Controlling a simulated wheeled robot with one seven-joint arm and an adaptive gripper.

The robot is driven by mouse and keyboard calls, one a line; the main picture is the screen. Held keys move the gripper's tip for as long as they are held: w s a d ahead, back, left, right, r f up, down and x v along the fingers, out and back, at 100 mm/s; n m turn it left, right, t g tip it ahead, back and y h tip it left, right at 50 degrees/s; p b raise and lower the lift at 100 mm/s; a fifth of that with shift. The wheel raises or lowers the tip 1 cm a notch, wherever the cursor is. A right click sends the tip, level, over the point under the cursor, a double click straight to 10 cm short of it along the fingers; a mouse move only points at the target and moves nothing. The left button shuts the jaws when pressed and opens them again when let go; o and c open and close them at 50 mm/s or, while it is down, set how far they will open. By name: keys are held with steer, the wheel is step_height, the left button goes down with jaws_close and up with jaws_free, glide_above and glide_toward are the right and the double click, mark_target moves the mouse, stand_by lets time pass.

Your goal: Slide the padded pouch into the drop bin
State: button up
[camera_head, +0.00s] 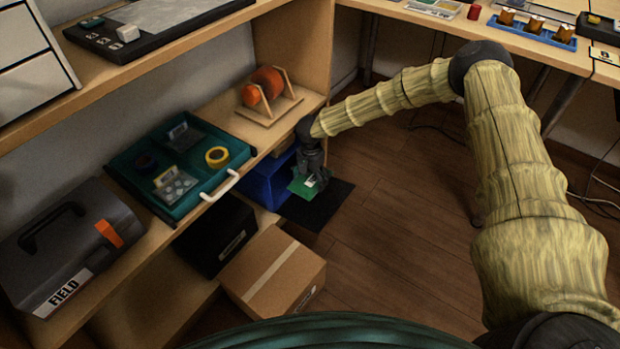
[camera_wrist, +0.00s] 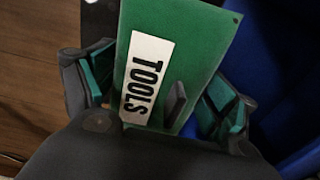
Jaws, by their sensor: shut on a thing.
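The padded pouch appears to be the flat green piece (camera_head: 299,187) with a white label; in the wrist view the pouch (camera_wrist: 205,35) reads TOOLS and has a small dark tab. My gripper (camera_head: 310,174) is shut on it, and in the wrist view its fingers (camera_wrist: 160,92) show on both sides of the pouch. The drop bin appears to be the blue box (camera_head: 266,184) under the shelf, just left of the pouch. In the wrist view the blue bin (camera_wrist: 295,90) is at the right. Its opening is mostly hidden.
A black mat (camera_head: 326,208) lies on the floor below the pouch. A cardboard box (camera_head: 262,277) and a black box (camera_head: 213,232) stand left of it. Above are a teal tray (camera_head: 142,192) and a wooden rack with orange spools (camera_head: 265,110). Open floor lies to the right.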

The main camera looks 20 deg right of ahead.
steer(key=shift+f+b, duration=1.95)
steer(key=shift+f, duration=0.45)
steer(key=o, duration=0.9)
steer(key=shift+o, duration=0.2)
steer(key=shift+r, duration=0.15)
